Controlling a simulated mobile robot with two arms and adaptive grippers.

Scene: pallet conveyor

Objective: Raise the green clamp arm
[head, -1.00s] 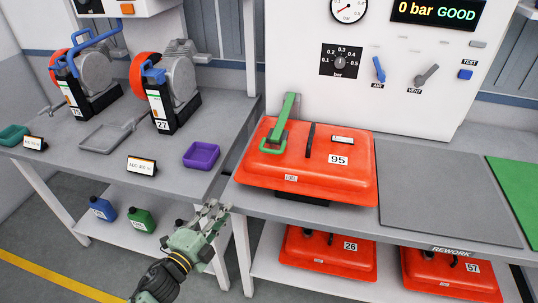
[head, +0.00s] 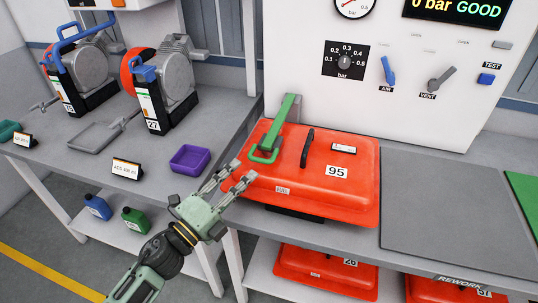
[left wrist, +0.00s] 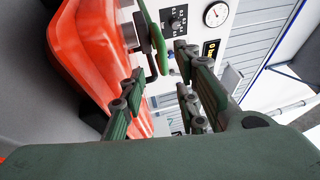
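The green clamp arm (head: 285,122) is at the back left of the orange tank marked 95 (head: 330,190). It slopes down toward the front, and its looped green end (head: 262,153) lies over the tank's upper left part. My left gripper (head: 241,172) is just in front and left of the loop, near the tank's left edge, open and empty. In the left wrist view the green clamp arm (left wrist: 156,42) shows ahead, beyond the spread fingers (left wrist: 155,88), apart from them. My right gripper is out of view.
The tank lies on a grey bench with a bare grey mat (head: 450,215) to its right. A test panel (head: 430,110) with knobs stands behind. The left bench holds two pumps, a purple tray (head: 190,159) and a sign. More orange tanks (head: 325,272) sit on the lower shelf.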

